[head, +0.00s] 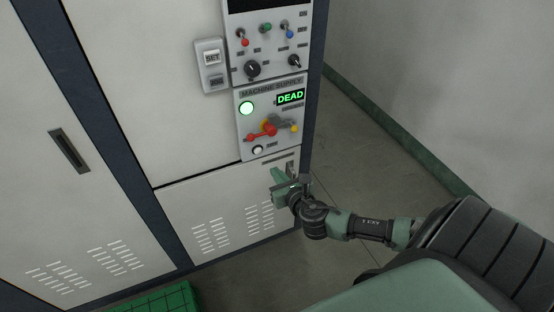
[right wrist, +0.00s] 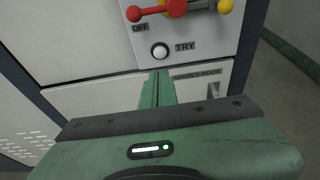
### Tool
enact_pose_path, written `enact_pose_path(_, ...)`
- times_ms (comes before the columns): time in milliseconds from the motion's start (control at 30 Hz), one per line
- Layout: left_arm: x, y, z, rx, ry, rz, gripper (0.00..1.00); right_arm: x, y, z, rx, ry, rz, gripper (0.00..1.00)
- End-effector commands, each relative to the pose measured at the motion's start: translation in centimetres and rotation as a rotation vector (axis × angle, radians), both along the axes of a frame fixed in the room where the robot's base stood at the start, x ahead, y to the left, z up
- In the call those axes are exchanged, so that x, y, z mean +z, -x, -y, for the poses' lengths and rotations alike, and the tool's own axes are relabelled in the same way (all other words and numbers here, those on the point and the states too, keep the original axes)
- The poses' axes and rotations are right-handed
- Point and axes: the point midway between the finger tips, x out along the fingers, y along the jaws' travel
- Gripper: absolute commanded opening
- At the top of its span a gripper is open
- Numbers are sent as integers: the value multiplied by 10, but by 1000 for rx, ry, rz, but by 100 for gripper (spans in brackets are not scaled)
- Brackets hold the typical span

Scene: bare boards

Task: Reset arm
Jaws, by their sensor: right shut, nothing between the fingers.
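My right gripper (head: 279,176) is shut and empty in front of the lower cabinet panel, just below the machine supply panel (head: 243,127). Its closed green fingers also show in the right wrist view (right wrist: 158,88), pointing toward the white TRY button (right wrist: 160,50). I cannot tell whether they touch the cabinet. The rotary handle (head: 270,128) has a red arm toward OFF on the left and a yellow tip on the right. It also shows in the right wrist view (right wrist: 177,8). My left gripper is out of view.
A control panel with toggle switches (head: 266,28) and knobs sits above. A SET box (head: 212,58) is mounted to its left. A small metal latch (right wrist: 213,91) is right of my fingers. A green grid mat (head: 160,302) lies on the floor. Open floor (head: 345,165) lies right of the cabinet.

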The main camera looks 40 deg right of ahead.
Motion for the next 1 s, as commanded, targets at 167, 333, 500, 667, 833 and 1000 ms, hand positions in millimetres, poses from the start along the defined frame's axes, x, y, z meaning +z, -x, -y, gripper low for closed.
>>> enact_pose_path(167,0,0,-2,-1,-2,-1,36,0,0,0,0,0,0,0)
enact_pose_path(333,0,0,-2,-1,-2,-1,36,-1,0,0,-1,-2,-1,0)
enact_pose_path(500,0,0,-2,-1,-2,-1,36,-40,10,9,-79,-139,-49,0)
enact_pose_path(667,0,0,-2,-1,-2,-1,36,-138,51,23,-321,-503,-151,0)
enact_pose_path(833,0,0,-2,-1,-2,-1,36,-247,127,17,-686,-930,-225,0)
enact_pose_path(1000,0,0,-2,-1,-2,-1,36,-334,220,-14,-1105,-1296,-235,0)
